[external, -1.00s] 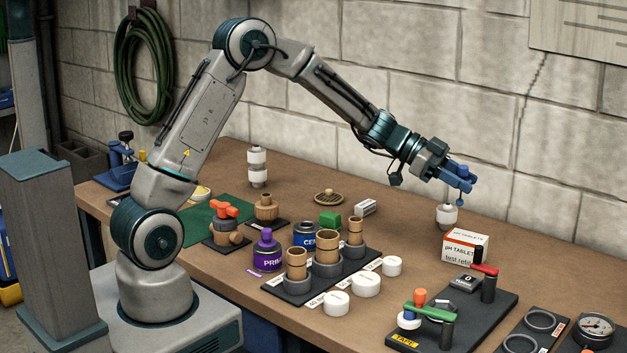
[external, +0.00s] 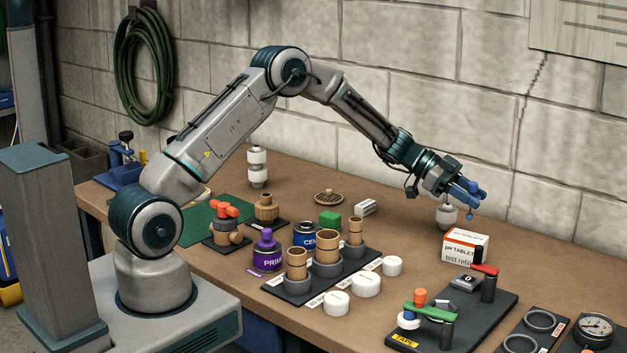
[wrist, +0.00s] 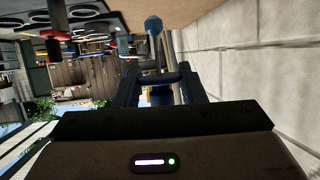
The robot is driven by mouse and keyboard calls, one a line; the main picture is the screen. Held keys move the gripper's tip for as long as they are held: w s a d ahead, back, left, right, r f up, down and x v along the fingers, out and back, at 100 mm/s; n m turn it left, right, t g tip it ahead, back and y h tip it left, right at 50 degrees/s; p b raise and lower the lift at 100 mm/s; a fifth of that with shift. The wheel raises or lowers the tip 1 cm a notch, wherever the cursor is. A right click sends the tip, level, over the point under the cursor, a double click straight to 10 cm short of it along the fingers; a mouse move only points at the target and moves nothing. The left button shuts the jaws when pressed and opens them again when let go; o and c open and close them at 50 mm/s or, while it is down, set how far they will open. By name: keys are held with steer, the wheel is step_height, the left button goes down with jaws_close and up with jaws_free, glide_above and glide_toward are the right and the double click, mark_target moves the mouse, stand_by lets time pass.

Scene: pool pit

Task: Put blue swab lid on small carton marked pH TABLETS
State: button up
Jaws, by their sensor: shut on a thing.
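My gripper (external: 472,190) is shut on the blue swab lid. Its blue knob-like end (external: 470,216) hangs below the fingers in the external view. In the wrist view a blue ball (wrist: 153,24) on a thin grey stem extends beyond my fingers (wrist: 158,78); the rest of the lid is mostly hidden between them. The small white and orange carton marked pH TABLETS (external: 460,243) stands upright on the bench. The lid is in the air above the carton, apart from it.
A white and grey bottle (external: 446,215) stands behind the carton. A red-handled clamp (external: 486,271) and a green-handled clamp (external: 430,312) sit on a dark board in front. A rack with brown cups (external: 327,247) is to the left. The block wall runs close behind.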

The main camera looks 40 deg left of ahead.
steer(key=shift+f+p, duration=0.45)
steer(key=shift+f, duration=1.6)
steer(key=shift+f, duration=0.2)
steer(key=o, duration=1)
steer(key=shift+c, duration=0.2)
steer(key=shift+r, duration=0.15)
